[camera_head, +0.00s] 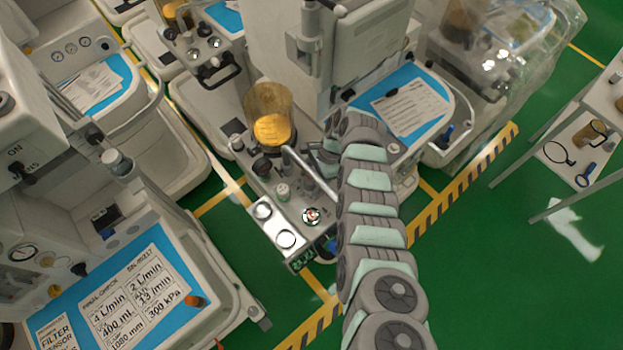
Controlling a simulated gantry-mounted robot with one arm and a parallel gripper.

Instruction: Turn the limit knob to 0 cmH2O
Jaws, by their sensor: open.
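The cart in the middle has a light panel with several small controls. A pale upright knob (283,191) stands on it, and a round red-and-white dial (311,216) sits nearer its front corner. I cannot read which control is the limit knob or its setting. My gripper (322,158) hangs over the right side of this panel, at the far end of my arm, and looks apart from the pale knob. It is open; its fingertips are small and partly hidden by the arm.
A clear canister with an orange-yellow content (272,130) stands behind the panel, and a pale tube crosses close to my gripper. A blue tray with a paper (405,105) lies to the right. Another cart with a checklist (130,295) stands at lower left.

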